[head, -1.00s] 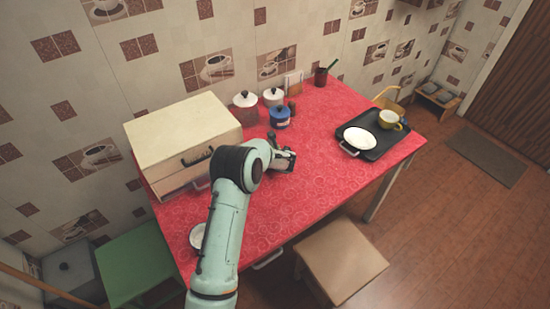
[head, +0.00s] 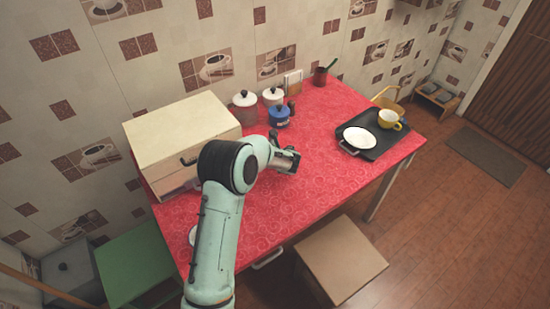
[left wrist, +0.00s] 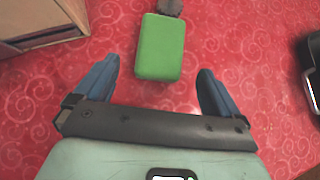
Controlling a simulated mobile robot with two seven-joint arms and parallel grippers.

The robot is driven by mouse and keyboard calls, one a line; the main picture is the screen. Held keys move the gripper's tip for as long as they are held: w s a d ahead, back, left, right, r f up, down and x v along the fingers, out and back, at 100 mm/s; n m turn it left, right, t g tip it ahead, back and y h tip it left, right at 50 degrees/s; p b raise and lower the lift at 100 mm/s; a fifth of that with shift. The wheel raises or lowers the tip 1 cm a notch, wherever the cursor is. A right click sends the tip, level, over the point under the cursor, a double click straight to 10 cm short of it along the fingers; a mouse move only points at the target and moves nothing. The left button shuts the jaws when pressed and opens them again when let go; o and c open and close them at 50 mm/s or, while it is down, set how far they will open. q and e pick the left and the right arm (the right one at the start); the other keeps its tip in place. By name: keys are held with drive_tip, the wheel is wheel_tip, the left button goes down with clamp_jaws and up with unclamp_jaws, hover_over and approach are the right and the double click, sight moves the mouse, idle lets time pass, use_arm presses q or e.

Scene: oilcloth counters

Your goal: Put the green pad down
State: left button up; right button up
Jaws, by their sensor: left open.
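The green pad (left wrist: 160,47) lies on the red patterned cloth in the left wrist view, ahead of and partly between my fingertips. I cannot make it out in the head view, where my arm and gripper cover that part of the table. My left gripper (head: 290,161) is over the middle of the table. In the left wrist view the left gripper (left wrist: 159,66) has its two blue fingers wide apart, with a gap on each side of the pad. My right gripper is in neither view.
A dark object (left wrist: 170,7) touches or nearly touches the pad's far edge. A cream bread box (head: 183,135) stands at the left. Several canisters, including a blue one (head: 279,117), stand behind. A black tray (head: 378,147) with a white plate and yellow cup lies right. Cloth between is clear.

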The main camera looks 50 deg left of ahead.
use_arm(q)
drive_tip(key=v, duration=0.6)
drive_tip(key=shift+d+r, duration=0.1)
idle(0.5)
